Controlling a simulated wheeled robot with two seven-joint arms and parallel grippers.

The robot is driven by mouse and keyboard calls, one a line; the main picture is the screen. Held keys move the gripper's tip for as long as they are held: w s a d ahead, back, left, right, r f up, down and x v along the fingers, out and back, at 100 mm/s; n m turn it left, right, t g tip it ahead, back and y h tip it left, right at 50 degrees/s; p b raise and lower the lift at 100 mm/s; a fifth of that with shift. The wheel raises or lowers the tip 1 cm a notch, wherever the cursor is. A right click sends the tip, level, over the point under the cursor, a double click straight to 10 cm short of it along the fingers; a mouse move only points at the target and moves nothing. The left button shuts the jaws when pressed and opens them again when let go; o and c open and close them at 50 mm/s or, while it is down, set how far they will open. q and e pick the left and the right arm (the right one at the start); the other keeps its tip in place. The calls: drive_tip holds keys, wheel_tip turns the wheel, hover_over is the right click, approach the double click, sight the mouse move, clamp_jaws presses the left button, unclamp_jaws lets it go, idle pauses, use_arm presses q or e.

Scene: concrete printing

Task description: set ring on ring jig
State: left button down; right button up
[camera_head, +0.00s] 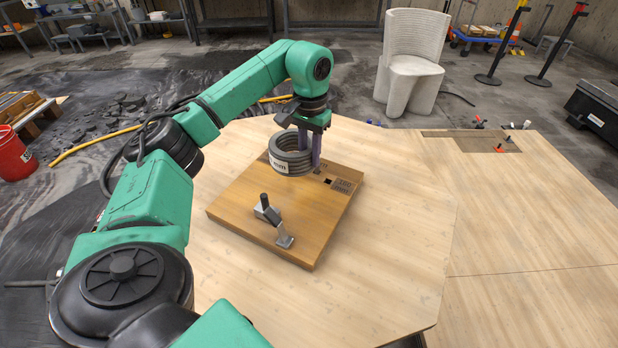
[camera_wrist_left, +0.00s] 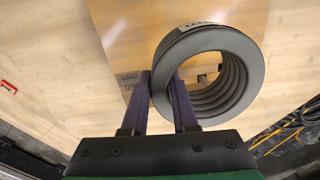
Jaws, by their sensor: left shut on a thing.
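The ring (camera_head: 291,155) is a grey, ribbed, hollow cylinder with a white label. My left gripper (camera_head: 309,150) is shut on the ring's wall and holds it over the far part of the wooden jig board. In the left wrist view the ring (camera_wrist_left: 208,72) has one finger of the left gripper (camera_wrist_left: 163,85) inside its opening and one outside. The ring jig (camera_head: 238,205) is a brown square board with printed text, a small dark square hole and a metal toggle clamp (camera_head: 272,220). I cannot tell whether the ring touches the board. My right gripper is not in view.
The jig lies on a pale wooden table (camera_head: 400,240), with clear room to its right. Small clamps (camera_head: 480,123) sit at the table's far right edge. A white printed chair (camera_head: 412,60) stands behind the table. A red bucket (camera_head: 12,155) stands on the floor at far left.

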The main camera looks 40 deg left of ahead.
use_arm(q)
wheel_tip(320, 180, down, 8)
drive_tip(key=shift+r, duration=0.1)
drive_tip(key=c, duration=0.7)
unclamp_jaws()
drive_tip(key=shift+s, duration=0.1)
wheel_tip(320, 180, up, 12)
drive_tip(key=shift+r, duration=0.1)
